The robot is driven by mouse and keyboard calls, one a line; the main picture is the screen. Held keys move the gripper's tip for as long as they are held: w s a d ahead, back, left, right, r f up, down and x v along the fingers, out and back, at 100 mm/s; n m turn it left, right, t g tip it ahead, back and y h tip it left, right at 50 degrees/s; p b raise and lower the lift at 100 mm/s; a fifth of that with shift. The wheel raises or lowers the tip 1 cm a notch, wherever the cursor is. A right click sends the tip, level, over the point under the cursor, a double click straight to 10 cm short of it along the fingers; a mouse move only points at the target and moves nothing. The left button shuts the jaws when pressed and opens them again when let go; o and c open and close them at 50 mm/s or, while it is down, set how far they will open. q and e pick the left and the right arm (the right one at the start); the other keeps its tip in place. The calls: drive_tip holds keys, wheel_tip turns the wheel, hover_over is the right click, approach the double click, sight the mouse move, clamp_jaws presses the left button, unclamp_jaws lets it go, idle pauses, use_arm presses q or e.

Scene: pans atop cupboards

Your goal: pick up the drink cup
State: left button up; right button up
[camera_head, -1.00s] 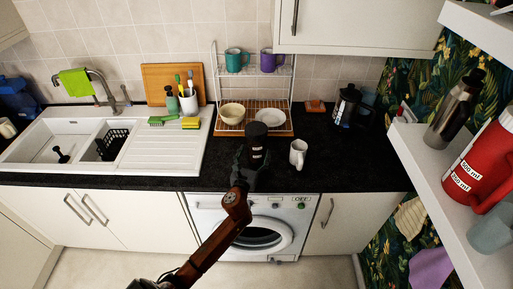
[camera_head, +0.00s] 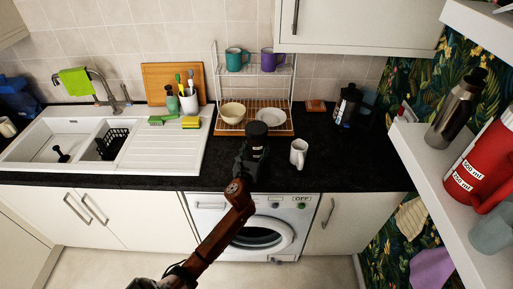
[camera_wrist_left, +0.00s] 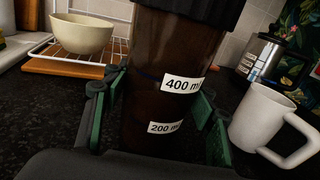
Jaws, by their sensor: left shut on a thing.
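The drink cup (camera_head: 257,129) is a dark brown, see-through vessel with a black lid, upright over the counter near its front edge. In the left wrist view the cup (camera_wrist_left: 165,60) fills the middle and shows white 400 ml and 200 ml labels. My left gripper (camera_wrist_left: 157,115) is shut on it, with one green-padded finger on each side. In the head view the left gripper (camera_head: 253,150) is at the cup's near side. The cup's base is hidden, so I cannot tell whether it touches the counter. My right gripper is not in view.
A white mug (camera_head: 298,153) stands just right of the cup. Behind it is a drying rack (camera_head: 228,128) with a bowl (camera_head: 232,112) and a plate (camera_head: 270,116). A French press (camera_head: 347,103) stands at the back right. The counter right of the mug is clear.

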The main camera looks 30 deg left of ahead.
sight(256, 136)
use_arm(q)
drive_tip(key=shift+r, duration=0.1)
drive_tip(key=c, duration=0.4)
drive_tip(key=shift+c, duration=0.2)
drive_tip(key=shift+r+p, duration=0.3)
drive_tip(key=shift+r, duration=0.35)
drive_tip(key=r, duration=0.1)
drive_tip(key=r+p, duration=0.1)
drive_tip(key=r, duration=0.1)
drive_tip(key=shift+s+d, duration=0.2)
drive_tip(key=s+r+p, duration=0.1)
drive_tip(key=r, duration=0.1)
drive_tip(key=s+d+r+p, duration=0.1)
drive_tip(key=s+r, duration=0.1)
drive_tip(key=s+d+r+p, duration=0.1)
drive_tip(key=r, duration=0.1)
drive_tip(key=shift+s+d, duration=0.15)
drive_tip(key=shift+d, duration=0.1)
drive_tip(key=s+d+r+p, duration=0.1)
drive_tip(key=s+d+r, duration=0.1)
drive_tip(key=s+d, duration=0.2)
drive_tip(key=v, duration=0.3)
drive_tip(key=shift+s+a+r, duration=0.2)
drive_tip(key=shift+r, duration=0.1)
